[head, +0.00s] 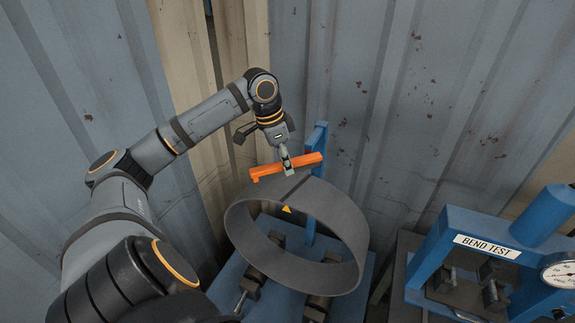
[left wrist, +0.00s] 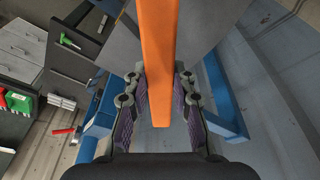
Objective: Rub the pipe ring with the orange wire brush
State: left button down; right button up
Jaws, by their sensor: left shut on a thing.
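My left gripper (head: 286,159) is shut on the orange wire brush (head: 305,164) and holds it level, just above the top rim of the pipe ring. The brush also shows between the fingers in the left wrist view (left wrist: 160,70). In the left wrist view part of the ring (left wrist: 205,25) shows behind the brush. I cannot tell whether the bristles touch the ring. My right gripper is not in view.
A blue bend test press (head: 480,240) with a gauge stands to the right of the ring. Corrugated metal walls (head: 440,90) close in behind. A blue post (head: 318,135) rises behind the ring. Grey drawers (left wrist: 22,40) show in the left wrist view.

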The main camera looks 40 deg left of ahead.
pick_arm(q)
jog(key=shift+d+r, duration=0.2)
jog(key=shift+r, duration=0.7)
jog(key=shift+a+r, duration=0.1)
jog(key=shift+r, duration=0.4)
